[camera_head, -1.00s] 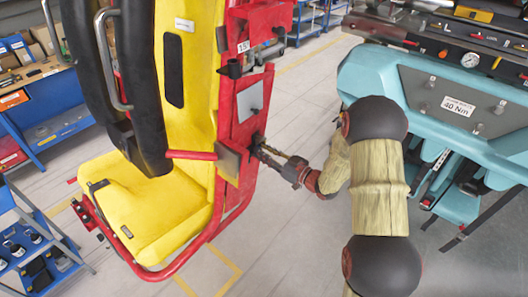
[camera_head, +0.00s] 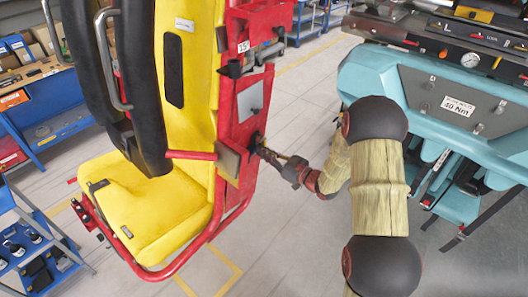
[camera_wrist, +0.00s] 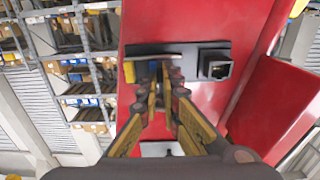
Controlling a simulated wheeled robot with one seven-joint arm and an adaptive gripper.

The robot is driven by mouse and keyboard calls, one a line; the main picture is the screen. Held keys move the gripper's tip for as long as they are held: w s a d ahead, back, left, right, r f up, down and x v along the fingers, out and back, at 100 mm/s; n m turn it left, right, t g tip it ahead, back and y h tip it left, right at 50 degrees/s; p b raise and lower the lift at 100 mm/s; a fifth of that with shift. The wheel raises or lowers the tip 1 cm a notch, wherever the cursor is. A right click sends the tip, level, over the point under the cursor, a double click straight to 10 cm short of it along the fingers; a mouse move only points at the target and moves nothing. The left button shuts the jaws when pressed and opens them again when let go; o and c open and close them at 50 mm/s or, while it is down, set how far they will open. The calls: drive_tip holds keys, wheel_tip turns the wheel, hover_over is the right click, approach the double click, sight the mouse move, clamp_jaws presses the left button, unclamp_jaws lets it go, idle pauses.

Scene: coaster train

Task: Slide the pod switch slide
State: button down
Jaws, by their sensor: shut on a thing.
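A yellow and red seat pod (camera_head: 190,90) stands left of centre in the head view. Its red side panel (camera_head: 242,150) carries a small dark switch (camera_head: 257,138). In the wrist view the switch shows as a dark housing (camera_wrist: 190,48) on the red panel, with a square-holed block (camera_wrist: 215,65) at its right. My gripper (camera_head: 264,152) reaches the switch from the right. In the wrist view my gripper (camera_wrist: 163,82) has its fingertips at the housing, shut on a small part taken to be the pod switch slide, which the fingertips mostly hide.
A teal machine (camera_head: 440,100) with a 40 Nm label stands right of my arm. A blue workbench (camera_head: 50,125) and blue shelving (camera_head: 30,245) stand at the left. Grey floor (camera_head: 295,240) is open below the arm. A red panel (camera_wrist: 275,105) juts out at the right of the wrist view.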

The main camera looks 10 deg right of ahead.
drive_tip(key=shift+s+a+b, duration=0.3)
drive_tip(key=shift+s+a, duration=0.45)
drive_tip(key=shift+a, duration=0.3)
drive_tip(key=c, duration=2)
unclamp_jaws()
drive_tip(key=shift+a, duration=0.1)
drive_tip(key=shift+c, duration=0.2)
drive_tip(key=shift+o, duration=0.2)
drive_tip(key=shift+s, duration=0.1)
drive_tip(key=v, duration=1.2)
